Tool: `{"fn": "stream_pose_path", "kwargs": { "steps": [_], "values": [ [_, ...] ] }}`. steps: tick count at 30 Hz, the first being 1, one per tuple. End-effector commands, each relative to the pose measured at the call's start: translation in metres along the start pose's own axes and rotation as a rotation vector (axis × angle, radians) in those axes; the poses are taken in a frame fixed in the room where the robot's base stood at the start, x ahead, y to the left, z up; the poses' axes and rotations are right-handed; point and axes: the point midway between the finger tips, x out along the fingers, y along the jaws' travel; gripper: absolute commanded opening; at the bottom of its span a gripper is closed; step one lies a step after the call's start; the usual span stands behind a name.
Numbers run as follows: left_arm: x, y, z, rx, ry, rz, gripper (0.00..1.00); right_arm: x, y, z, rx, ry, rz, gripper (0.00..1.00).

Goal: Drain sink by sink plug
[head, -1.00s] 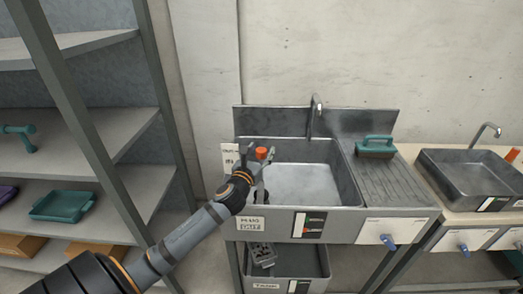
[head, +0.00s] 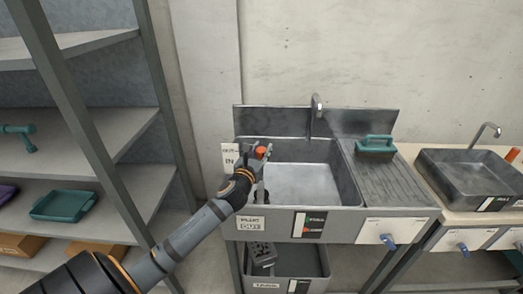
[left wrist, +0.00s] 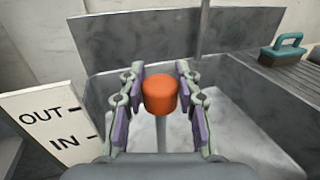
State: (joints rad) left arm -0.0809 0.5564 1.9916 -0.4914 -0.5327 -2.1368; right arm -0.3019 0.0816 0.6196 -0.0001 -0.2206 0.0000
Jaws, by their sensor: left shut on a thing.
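The metal sink (head: 346,172) stands against the wall, its basin grey and shiny inside. The sink plug's orange knob (head: 261,152) sits on a thin stem at the basin's left side, and shows upright in the left wrist view (left wrist: 160,94). My left gripper (head: 263,157) is at this knob, its fingers on either side of it and shut on it. The plug's lower end is hidden. A white sign (left wrist: 53,128) reading OUT and IN stands left of the plug. My right gripper is not in view.
A teal-handled brush (head: 376,146) lies on the drainboard (head: 400,178) to the right. A faucet (head: 316,105) rises behind the basin. A second sink (head: 462,185) is further right. Shelves (head: 85,155) stand to the left. A lower tray (head: 300,262) is under the sink.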

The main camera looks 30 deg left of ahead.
Motion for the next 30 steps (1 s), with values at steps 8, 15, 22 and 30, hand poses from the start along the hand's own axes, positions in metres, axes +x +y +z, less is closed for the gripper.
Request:
{"fn": "stream_pose_path", "kwargs": {
  "steps": [8,15,22,30],
  "values": [
    [0.000,0.000,-0.031,-0.001,0.001,0.001,0.00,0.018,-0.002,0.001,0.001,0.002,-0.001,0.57],
    [0.000,0.000,-0.046,-0.002,0.003,0.000,0.00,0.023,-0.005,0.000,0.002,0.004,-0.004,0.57],
    [-0.001,0.000,-0.047,-0.002,0.006,0.001,0.43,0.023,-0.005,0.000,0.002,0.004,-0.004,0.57],
    [0.000,0.000,-0.045,-0.001,0.002,0.000,0.57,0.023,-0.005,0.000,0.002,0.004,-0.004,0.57]
  ]
}}
